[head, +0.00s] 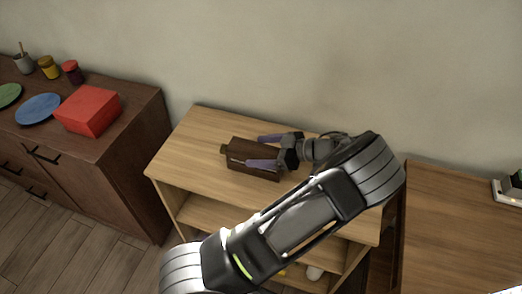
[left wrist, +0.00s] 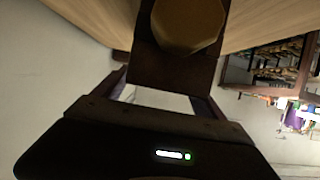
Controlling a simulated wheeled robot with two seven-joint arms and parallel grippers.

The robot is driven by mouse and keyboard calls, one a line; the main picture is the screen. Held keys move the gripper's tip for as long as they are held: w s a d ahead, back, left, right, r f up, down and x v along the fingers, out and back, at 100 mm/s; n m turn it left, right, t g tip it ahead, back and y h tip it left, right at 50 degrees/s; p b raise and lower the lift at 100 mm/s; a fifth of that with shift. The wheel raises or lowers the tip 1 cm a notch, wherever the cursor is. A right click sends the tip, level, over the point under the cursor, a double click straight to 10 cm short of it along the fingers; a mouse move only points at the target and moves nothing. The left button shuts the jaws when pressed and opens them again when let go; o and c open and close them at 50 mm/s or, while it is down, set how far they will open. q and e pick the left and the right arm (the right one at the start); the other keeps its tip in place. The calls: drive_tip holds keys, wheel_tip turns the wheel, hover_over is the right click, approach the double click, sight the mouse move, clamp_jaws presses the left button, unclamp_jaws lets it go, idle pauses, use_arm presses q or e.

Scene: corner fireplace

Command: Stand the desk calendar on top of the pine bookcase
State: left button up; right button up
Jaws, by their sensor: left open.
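The pine bookcase (head: 200,127) stands in the middle of the head view, with a light wooden top and open shelves. A dark brown block-like thing (head: 237,151) is on its top, with a small olive-brown knob at its left end. It may be the desk calendar; I see no dates on it. My left gripper (head: 252,151) is open at this thing, one finger near its far edge and one over its near part. I cannot tell if they touch. In the left wrist view a dark panel (left wrist: 166,68) with a brownish rounded piece sits by the fingers.
A dark sideboard (head: 130,140) at left carries a red box (head: 88,110), a blue plate (head: 39,109), a green plate and jars. A wooden surface (head: 455,225) at right holds a small white-and-dark object (head: 508,191). The bookcase top is bare at its left end.

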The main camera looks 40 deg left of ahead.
use_arm(q)
drive_tip(key=shift+r, duration=0.1)
drive_tip(key=shift+w+d, duration=0.1)
drive_tip(key=shift+d, duration=0.1)
drive_tip(key=b+v, duration=0.2)
drive_tip(key=v, duration=0.5)
drive_tip(key=shift+w+d, duration=0.15)
drive_tip(key=shift+d, duration=0.15)
drive_tip(key=v, duration=0.2)
drive_tip(key=shift+d+r, duration=0.3)
drive_tip(key=shift+r, duration=0.05)
drive_tip(key=shift+w+d+r+p, duration=0.1)
drive_tip(key=shift+w+d+p, duration=0.2)
drive_tip(key=shift+d, duration=0.25)
